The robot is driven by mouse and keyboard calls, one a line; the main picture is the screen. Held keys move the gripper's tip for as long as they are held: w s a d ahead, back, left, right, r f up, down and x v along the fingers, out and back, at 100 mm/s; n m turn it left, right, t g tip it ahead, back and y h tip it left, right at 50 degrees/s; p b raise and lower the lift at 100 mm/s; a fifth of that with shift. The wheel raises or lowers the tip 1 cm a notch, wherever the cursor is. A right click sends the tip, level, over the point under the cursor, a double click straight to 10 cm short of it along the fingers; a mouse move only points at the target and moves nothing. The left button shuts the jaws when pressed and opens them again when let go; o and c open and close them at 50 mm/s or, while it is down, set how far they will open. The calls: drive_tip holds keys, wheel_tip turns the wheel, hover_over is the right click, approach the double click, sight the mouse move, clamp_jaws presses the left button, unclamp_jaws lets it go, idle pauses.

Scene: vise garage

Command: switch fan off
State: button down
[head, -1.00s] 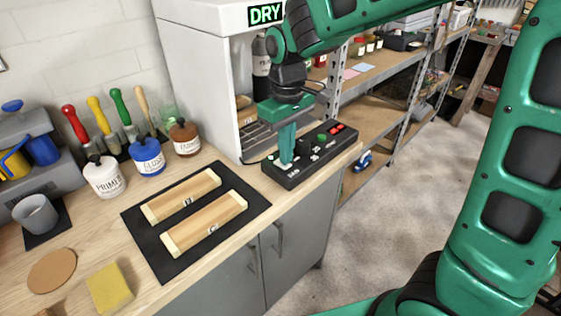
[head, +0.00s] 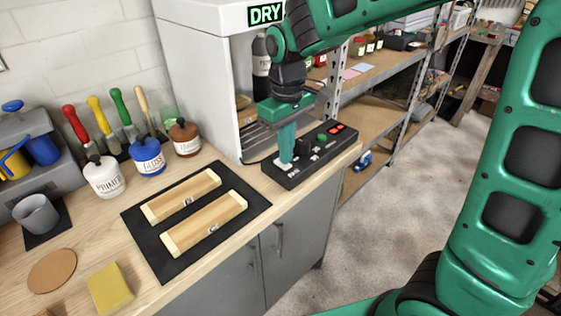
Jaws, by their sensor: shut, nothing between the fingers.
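A black control box (head: 312,160) sits at the right end of the wooden bench, in front of the white drying cabinet (head: 200,70) with a lit green "DRY" sign. The box carries a green button, dark knobs or switches and red lit parts at its far right end. My gripper (head: 286,160) points down over the left part of the box, its green fingers together with nothing between them. The fingertips are at or just above the box top; I cannot tell if they touch. They hide part of the controls there. The fan itself cannot be made out.
Two wooden blocks (head: 205,222) lie on a black mat (head: 146,238) left of the box. Jars (head: 148,158), upright brushes, a grey cup (head: 37,214), a yellow sponge (head: 109,288) and a round disc (head: 52,272) stand further left. Metal shelves (head: 385,115) are behind on the right.

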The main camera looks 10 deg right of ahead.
drive_tip(key=shift+r, duration=3)
drive_tip(key=s+d+f+m, duration=0.1)
drive_tip(key=s+d+m, duration=0.3)
drive_tip(key=d, duration=0.5)
drive_tip(key=s+d+f+m, duration=0.1)
drive_tip(key=s+d+m, duration=0.1)
drive_tip(key=s+d, duration=0.5)
drive_tip(key=s+d+f+m, duration=0.4)
drive_tip(key=s+d+m, duration=0.2)
drive_tip(key=s+d, duration=0.4)
drive_tip(key=s, duration=0.3)
drive_tip(key=shift+m, duration=0.3)
drive_tip(key=shift+d, duration=0.1)
